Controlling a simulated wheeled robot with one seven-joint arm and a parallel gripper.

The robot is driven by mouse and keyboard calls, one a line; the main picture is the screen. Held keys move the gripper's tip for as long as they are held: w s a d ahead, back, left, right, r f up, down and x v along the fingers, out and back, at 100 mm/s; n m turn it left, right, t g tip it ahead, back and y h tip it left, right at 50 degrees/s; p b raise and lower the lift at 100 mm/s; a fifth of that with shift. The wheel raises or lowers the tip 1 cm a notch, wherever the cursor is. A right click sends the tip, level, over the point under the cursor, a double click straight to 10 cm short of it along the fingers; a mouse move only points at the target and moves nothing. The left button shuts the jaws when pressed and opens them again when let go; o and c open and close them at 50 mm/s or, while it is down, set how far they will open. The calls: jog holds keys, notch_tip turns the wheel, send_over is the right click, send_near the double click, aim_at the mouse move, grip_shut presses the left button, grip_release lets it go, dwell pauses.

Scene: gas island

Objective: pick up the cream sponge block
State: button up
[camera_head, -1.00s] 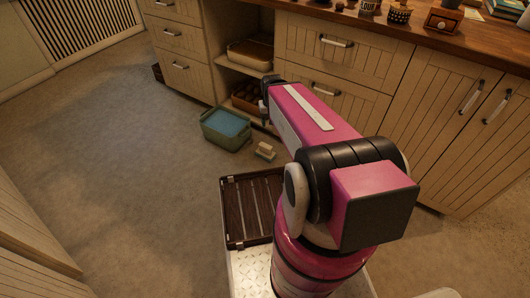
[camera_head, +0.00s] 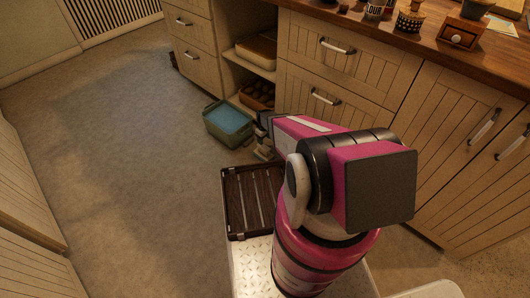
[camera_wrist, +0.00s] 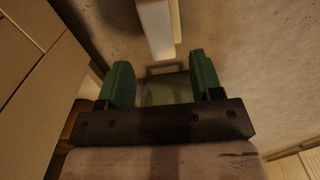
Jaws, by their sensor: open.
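In the wrist view a pale cream block (camera_wrist: 156,24) is at the top centre, cut off by the picture edge. My gripper (camera_wrist: 162,76) is open, with its two green fingers apart. The block lies beyond the fingertips in that picture and is not between them. My gripper's fingers are hard to make out in the head view.
A green tub (camera_head: 213,133) with a blue-grey inside stands left of the block. An open shelf with a tray (camera_head: 256,66) and a basket is behind. Cabinets (camera_head: 345,75) line the right. The floor (camera_head: 115,165) at left is clear.

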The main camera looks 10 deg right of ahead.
aim_at(264, 147)
jog(key=shift+w+f, duration=0.15)
jog(key=shift+f, duration=0.35)
jog(key=shift+w+f, duration=0.15)
jog(key=shift+f, duration=0.35)
notch_tip(264, 147, down, 10)
jog(key=shift+f, duration=0.15)
jog(key=shift+c, duration=0.3)
jog(key=c, duration=0.9)
jog(key=shift+r, duration=0.2)
notch_tip(264, 147, up, 4)
jog(key=shift+s+f, duration=0.1)
jog(key=shift+f, duration=0.05)
jog(key=s+a+r, duration=0.3)
jog(key=a+r, duration=0.4)
jog(key=a, duration=0.4)
jog(key=shift+s, duration=0.35)
